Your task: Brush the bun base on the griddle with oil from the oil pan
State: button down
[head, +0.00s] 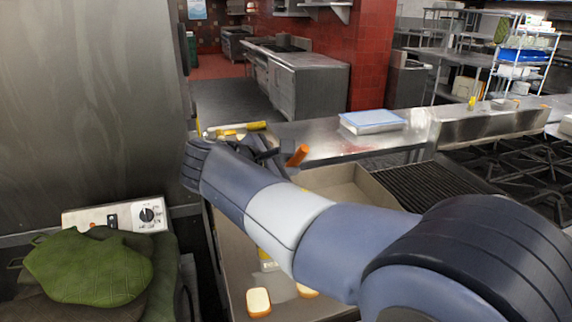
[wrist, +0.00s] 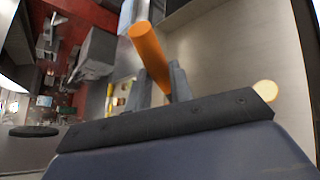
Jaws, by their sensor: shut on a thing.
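My gripper (head: 266,157) is shut on an orange handle (head: 298,156), likely the brush's. In the wrist view the handle (wrist: 150,55) sticks out between the dark fingers (wrist: 162,88); its brush end is not visible. My arm crosses the head view and hides much of the griddle (head: 236,262). A round pale piece (wrist: 265,90), perhaps the bun base, lies on a steel surface in the wrist view. Pale bread pieces lie on the griddle, one near the front (head: 258,302) and one partly behind my arm (head: 306,291). I cannot identify the oil pan for certain.
Green cloths (head: 92,268) lie left of the griddle, below a control panel (head: 116,217). A blue-lidded container (head: 372,121) stands on the steel counter. A ribbed grill (head: 430,188) and burners (head: 525,165) are at the right. A yellow item (head: 242,128) lies beyond my gripper.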

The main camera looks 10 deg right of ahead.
notch_tip(320, 180, down, 16)
jog(key=b, duration=1.6)
jog(key=shift+s, duration=0.15)
jog(key=shift+f+b, duration=0.3)
jog(key=shift+f, duration=0.2)
dwell(1.0)
notch_tip(320, 180, up, 7)
jog(key=p, duration=0.7)
dwell(0.6)
